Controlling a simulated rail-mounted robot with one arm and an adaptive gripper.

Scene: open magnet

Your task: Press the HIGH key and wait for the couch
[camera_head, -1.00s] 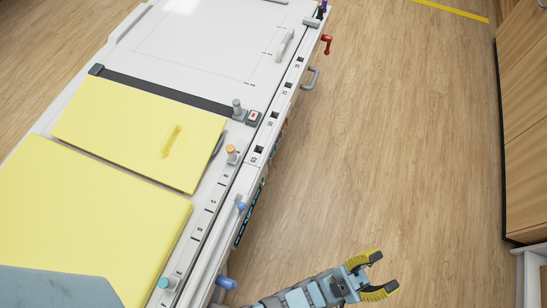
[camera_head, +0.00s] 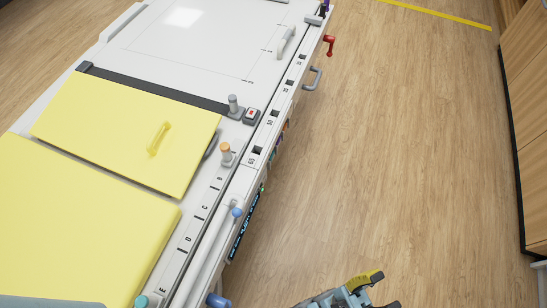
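The couch (camera_head: 205,192) runs diagonally up the left half of the head view, with a white, lettered and numbered edge. A narrow dark panel (camera_head: 246,225) with small lit marks sits on its side face. Small coloured parts (camera_head: 281,143) show higher along that side, seen too edge-on to read. I cannot make out which key is HIGH. My gripper (camera_head: 388,290) is at the bottom edge, partly cut off, over the floor to the right of the couch. Its yellow-padded fingers are apart with nothing between them, and it is clear of the panel.
Yellow pads (camera_head: 130,128) lie on the couch. A red crank (camera_head: 329,45), a grey handle (camera_head: 313,78) and a blue knob (camera_head: 218,300) stick out from its side. Wooden cabinets (camera_head: 525,120) stand at the right. The wooden floor between is clear.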

